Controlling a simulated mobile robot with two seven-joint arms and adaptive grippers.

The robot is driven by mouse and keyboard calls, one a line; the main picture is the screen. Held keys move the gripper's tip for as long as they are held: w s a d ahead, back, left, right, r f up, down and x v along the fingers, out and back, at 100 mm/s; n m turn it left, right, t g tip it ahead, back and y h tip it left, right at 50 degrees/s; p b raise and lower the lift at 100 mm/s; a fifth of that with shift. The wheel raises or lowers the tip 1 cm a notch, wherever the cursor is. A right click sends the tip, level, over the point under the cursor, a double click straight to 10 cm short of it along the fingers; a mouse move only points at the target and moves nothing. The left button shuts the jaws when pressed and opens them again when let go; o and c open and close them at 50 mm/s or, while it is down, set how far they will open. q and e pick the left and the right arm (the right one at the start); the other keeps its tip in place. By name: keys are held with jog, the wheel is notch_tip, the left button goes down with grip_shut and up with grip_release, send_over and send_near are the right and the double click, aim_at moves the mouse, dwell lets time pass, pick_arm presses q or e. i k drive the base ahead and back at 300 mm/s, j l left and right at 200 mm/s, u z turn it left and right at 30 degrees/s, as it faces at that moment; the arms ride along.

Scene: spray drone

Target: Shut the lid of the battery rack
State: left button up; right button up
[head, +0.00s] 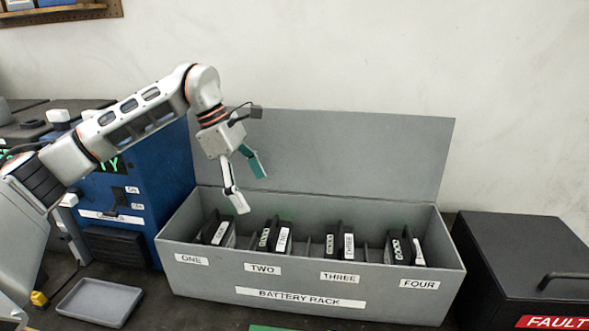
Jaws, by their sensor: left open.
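The grey battery rack (360,299) stands in the middle of the dark bench. Its lid (370,150) stands raised at the back edge, leaning slightly toward the wall. Several dark batteries with white labels sit inside, above the front labels ONE to FOUR. My left gripper (252,187) is open and empty. It hangs over the left part of the rack, in front of the lid's left end, and hides part of the lid. I cannot tell whether it touches the lid. My right gripper is out of view.
A blue box (132,185) with switches stands left of the rack. A black box (525,255) labelled FAULT stands close on the right. A small empty grey tray (100,303) lies at the front left. A green edge (272,328) shows at the bottom. A pale wall rises behind.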

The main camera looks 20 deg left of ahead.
aim_at(363, 155)
jog(key=k, duration=1)
